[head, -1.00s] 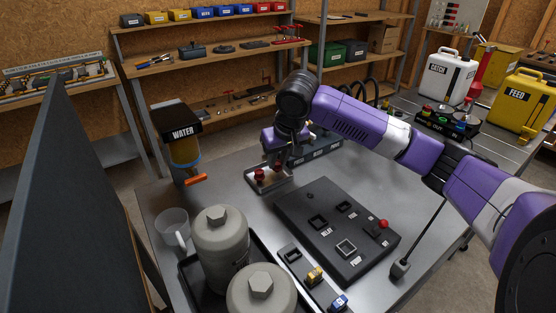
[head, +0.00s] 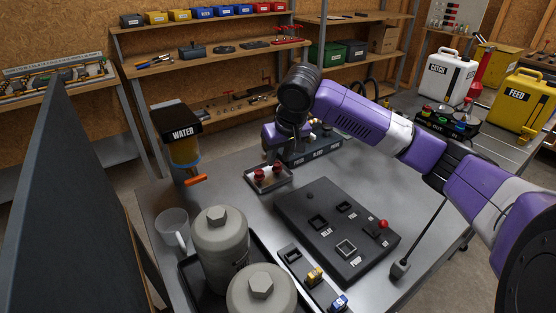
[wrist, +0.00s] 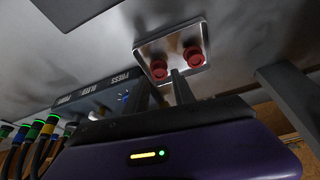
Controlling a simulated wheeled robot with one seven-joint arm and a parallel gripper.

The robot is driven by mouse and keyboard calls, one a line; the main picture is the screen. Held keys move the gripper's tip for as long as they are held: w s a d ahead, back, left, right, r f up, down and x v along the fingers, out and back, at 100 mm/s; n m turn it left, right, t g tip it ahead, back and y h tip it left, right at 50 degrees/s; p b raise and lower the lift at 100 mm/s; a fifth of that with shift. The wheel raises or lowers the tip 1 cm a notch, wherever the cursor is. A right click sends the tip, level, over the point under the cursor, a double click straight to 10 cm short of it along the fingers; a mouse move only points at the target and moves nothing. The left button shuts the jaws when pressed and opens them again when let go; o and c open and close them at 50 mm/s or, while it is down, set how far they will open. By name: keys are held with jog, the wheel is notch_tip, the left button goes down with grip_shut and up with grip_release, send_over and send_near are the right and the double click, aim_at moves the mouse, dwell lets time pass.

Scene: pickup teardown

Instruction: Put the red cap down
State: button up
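Two red caps (head: 259,174) (head: 276,168) stand side by side on a small metal tray (head: 251,186) on the table. They also show in the wrist view (wrist: 158,69) (wrist: 193,57), on the tray (wrist: 173,44). My gripper (head: 284,153) is just behind the tray in the head view, its fingers mostly hidden by the wrist.
A black labelled manifold (head: 318,151) with hoses stands right behind the tray, close to my gripper. A black panel (head: 340,262) with sockets and a red knob lies in front. A WATER dispenser (head: 183,145) is at the left. Two grey canisters (head: 221,240) stand near front.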

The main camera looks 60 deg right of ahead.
jog(key=v, duration=1)
jog(key=shift+a, duration=0.1)
